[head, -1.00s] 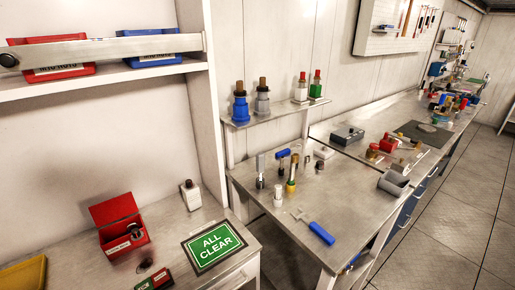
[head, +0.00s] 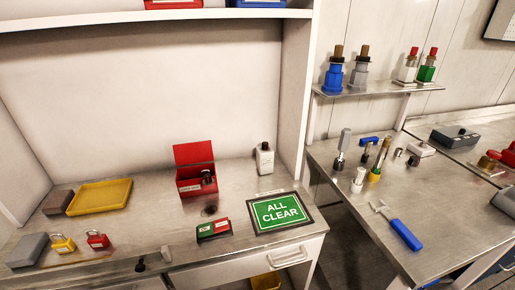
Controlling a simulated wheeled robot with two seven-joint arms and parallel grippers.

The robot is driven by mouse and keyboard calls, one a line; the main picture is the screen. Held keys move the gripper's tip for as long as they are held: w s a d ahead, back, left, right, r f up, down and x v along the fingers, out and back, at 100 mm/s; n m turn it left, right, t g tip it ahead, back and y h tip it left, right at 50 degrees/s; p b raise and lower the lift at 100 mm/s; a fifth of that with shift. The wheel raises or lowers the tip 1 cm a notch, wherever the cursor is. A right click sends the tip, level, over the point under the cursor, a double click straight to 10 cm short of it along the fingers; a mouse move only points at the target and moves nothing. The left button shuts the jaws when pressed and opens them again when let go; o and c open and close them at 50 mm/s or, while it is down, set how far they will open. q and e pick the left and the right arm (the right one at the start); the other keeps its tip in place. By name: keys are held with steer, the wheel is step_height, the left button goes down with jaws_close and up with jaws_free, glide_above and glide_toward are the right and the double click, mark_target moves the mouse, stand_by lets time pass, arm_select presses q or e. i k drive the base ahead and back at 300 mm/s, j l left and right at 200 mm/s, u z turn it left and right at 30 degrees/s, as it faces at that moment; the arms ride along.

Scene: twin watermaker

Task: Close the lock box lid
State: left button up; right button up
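The red lock box (head: 203,187) stands on the steel desk, left of the middle in the head view. Its red lid (head: 194,153) is raised, standing up at the back of the box. A dark item with a pale label (head: 207,177) shows inside the open box. Neither of my grippers shows in this view.
A green "ALL CLEAR" sign (head: 280,212) and a green and red block (head: 214,230) lie in front of the box. A shelf (head: 150,16) hangs above.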

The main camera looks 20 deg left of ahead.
mark_target(198, 151)
steer(key=u, duration=1.15)
steer(key=k+u, duration=0.25)
steer(key=i+j, duration=0.05)
